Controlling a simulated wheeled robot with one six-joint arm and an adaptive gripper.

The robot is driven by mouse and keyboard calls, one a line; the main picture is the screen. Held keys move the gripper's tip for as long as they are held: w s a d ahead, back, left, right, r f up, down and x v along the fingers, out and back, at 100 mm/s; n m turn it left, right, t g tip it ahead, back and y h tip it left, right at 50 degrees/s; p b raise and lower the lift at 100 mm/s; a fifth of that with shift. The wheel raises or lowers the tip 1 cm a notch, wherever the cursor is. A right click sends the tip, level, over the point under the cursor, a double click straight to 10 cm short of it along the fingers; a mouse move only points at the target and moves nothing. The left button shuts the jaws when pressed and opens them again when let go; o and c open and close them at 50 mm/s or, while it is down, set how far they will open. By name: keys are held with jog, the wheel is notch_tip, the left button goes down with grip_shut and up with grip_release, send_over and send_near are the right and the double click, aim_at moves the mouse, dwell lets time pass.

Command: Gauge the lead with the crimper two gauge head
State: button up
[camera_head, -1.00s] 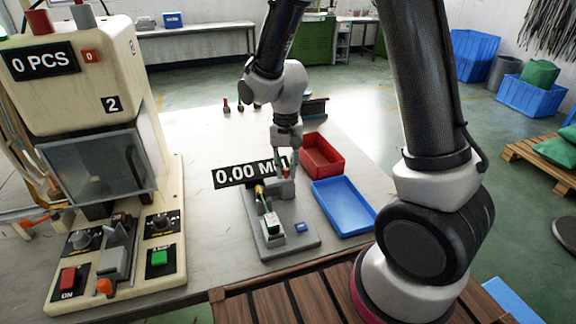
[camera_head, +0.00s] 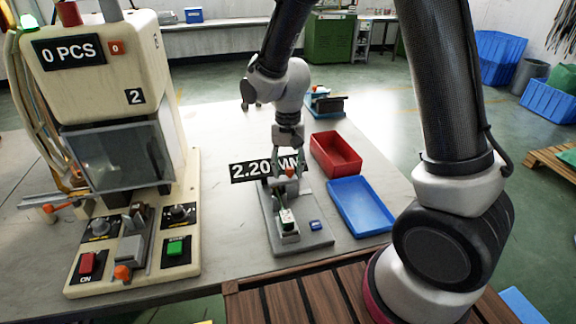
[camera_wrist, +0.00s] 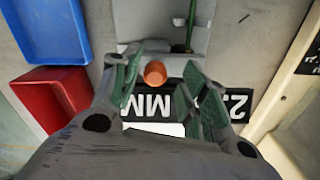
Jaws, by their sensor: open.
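The gauge stands on the table as a grey base plate (camera_head: 310,241) with a black display (camera_head: 245,172) at its far end. The display reads 2.20 MM, partly behind my gripper. An orange knob-like piece (camera_wrist: 155,73) sits between my gripper's fingers; it also shows small in the head view (camera_head: 290,172). My gripper (camera_wrist: 162,68) is open around it, pointing down. A white and dark piece (camera_head: 288,219) lies in the holder on the plate. A thin dark green strand (camera_wrist: 189,35) runs near the gauge head in the wrist view; its end is hidden.
A red tray (camera_head: 335,154) and a blue tray (camera_head: 360,207) stand right of the gauge. A small blue block (camera_head: 315,225) is on the plate. Bare table (camera_head: 222,222) lies between machine and gauge.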

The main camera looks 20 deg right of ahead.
notch_tip(320, 180, up, 12)
dwell(0.4)
jog(key=s+d+r+n+t, duration=0.1)
jog(key=s+d+r+t, duration=0.1)
jog(key=s+d+r, duration=0.3)
jog(key=s+d+r+n+t, duration=0.2)
jog(key=s+d+r, duration=0.3)
jog(key=s+d, duration=0.9)
jog(key=shift+d+r, duration=0.35)
jog(key=shift+d, duration=0.05)
